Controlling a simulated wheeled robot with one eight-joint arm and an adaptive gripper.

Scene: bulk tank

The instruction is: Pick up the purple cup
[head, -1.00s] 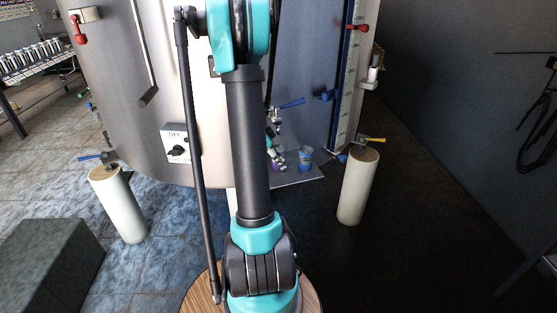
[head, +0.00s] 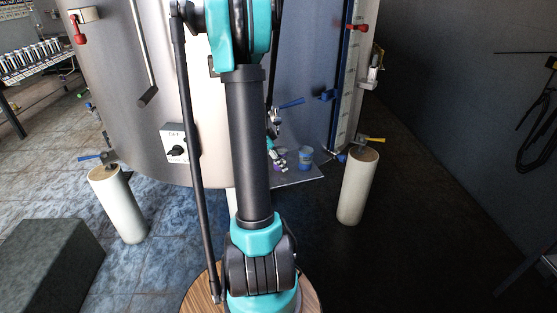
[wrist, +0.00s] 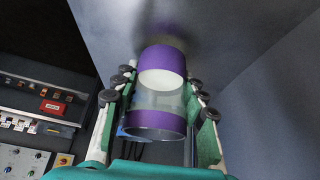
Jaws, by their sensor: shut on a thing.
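The purple cup (wrist: 158,121) is in the wrist view, a clear cylinder with purple bands at both ends and something whitish inside. My gripper (wrist: 160,90) has a finger on each side of it and is shut on it. In the head view the gripper (head: 278,158) is small and partly behind my arm, over the left part of a grey shelf (head: 305,176) in front of the tank. A bit of purple shows at its fingers there; most of the cup is hidden. I cannot tell whether the cup touches the shelf.
A blue cup (head: 306,157) stands on the shelf just right of my gripper. The large metal tank (head: 300,60) is close behind. White posts (head: 357,187) stand on both sides.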

